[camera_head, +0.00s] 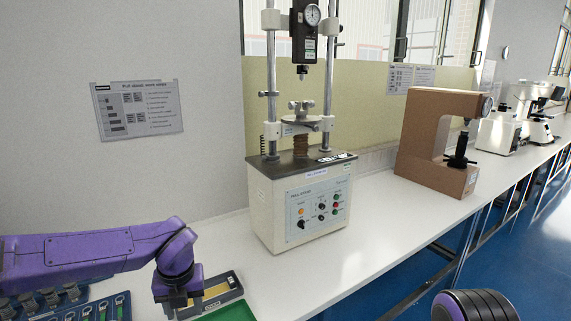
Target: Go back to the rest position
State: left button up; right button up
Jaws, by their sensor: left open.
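My left arm comes in purple from the left edge, and its gripper (178,300) points down at the lower left, over the near end of the white bench (385,220). The gripper is open, and I see nothing held in it. A shallow grey box (218,292) with a yellowish inside lies right beside it and is partly hidden behind it. My right gripper is not in view; only a dark and purple rounded piece shows at the bottom right.
A pull-stand tester (305,205) stands right of my left gripper. A brown hardness tester (435,145) and microscopes (540,125) stand farther along. A tray of wrenches (105,308) and a green tray (232,311) lie at the bottom left. Bench between testers is clear.

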pick_arm(q)
jog(key=s+a+f+m+t+y+b, duration=0.2)
jog(key=s+f+m+t, duration=0.1)
jog(key=f+m, duration=0.75)
jog(key=s+a+f+m+t+y+b, duration=0.2)
jog(key=s+f+m, duration=0.1)
jog(key=f+m, duration=0.75)
jog(key=s+a+f+m+g+b, duration=0.1)
jog(key=s+a+f+m+b, duration=0.1)
jog(key=s+f+m, duration=0.4)
jog(key=s+a+f+m+g+h+b, duration=0.1)
jog(key=s+f+m+b, duration=0.3)
jog(key=s+f, duration=0.8)
jog(key=s+a+m+g, duration=0.1)
jog(key=s, duration=0.5)
jog(key=shift+s+f+m+h, duration=0.2)
jog(key=shift+f+m+h, duration=0.1)
jog(key=shift+m, duration=0.1)
